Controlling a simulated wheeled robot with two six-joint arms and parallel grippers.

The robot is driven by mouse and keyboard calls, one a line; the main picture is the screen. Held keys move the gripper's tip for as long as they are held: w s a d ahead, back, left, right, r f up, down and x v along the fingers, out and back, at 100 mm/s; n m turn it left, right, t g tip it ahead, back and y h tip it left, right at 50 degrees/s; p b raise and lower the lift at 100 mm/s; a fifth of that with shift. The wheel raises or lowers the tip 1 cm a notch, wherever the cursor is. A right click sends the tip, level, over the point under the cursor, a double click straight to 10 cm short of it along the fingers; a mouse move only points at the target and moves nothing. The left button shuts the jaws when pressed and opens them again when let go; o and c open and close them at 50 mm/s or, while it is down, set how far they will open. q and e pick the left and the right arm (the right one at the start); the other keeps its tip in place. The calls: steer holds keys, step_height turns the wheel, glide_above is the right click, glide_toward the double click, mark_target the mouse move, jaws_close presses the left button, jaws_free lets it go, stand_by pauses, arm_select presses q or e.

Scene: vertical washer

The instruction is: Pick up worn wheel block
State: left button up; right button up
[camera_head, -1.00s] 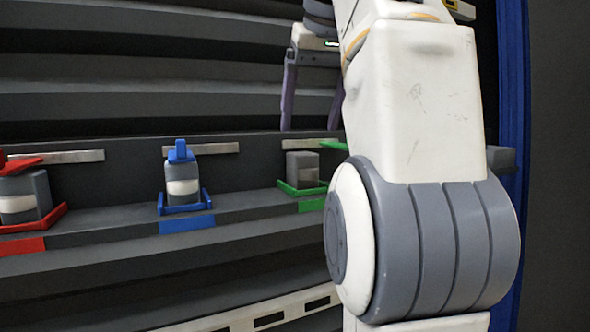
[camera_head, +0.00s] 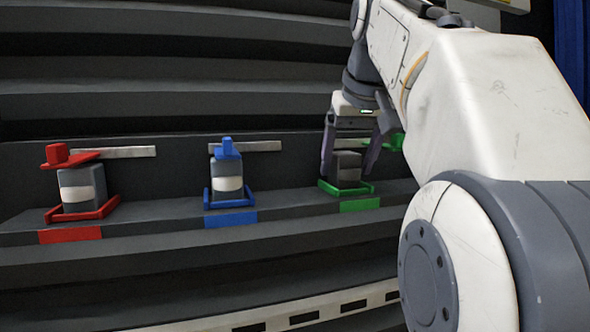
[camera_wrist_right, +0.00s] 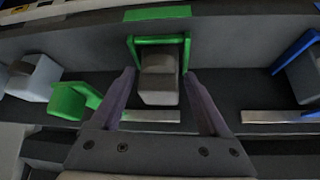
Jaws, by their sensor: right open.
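A grey block (camera_head: 346,166), which fits the worn wheel block though no label shows, sits in the green holder (camera_head: 330,188) on the ledge. My right gripper (camera_head: 349,172) is above it, pointing down, with its two fingers apart on either side of the block. In the right wrist view the block (camera_wrist_right: 159,82) lies between the open fingertips (camera_wrist_right: 160,76), with a visible gap on each side. The green holder's frame (camera_wrist_right: 158,40) is beyond it. My left gripper is not in view.
A block in a blue holder (camera_head: 232,204) and one in a red holder (camera_head: 84,215) stand to the left, each with a coloured clamp on top. A green clamp piece (camera_wrist_right: 72,101) stands beside the right gripper. A white object (camera_wrist_right: 34,78) is further left in the wrist view.

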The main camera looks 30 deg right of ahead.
mark_target(349, 154)
steer(key=shift+f, duration=0.1)
jaws_close()
stand_by(0.3)
steer(key=shift+s+r, duration=0.1)
steer(key=shift+r, duration=3.3)
steer(key=shift+r, duration=0.1)
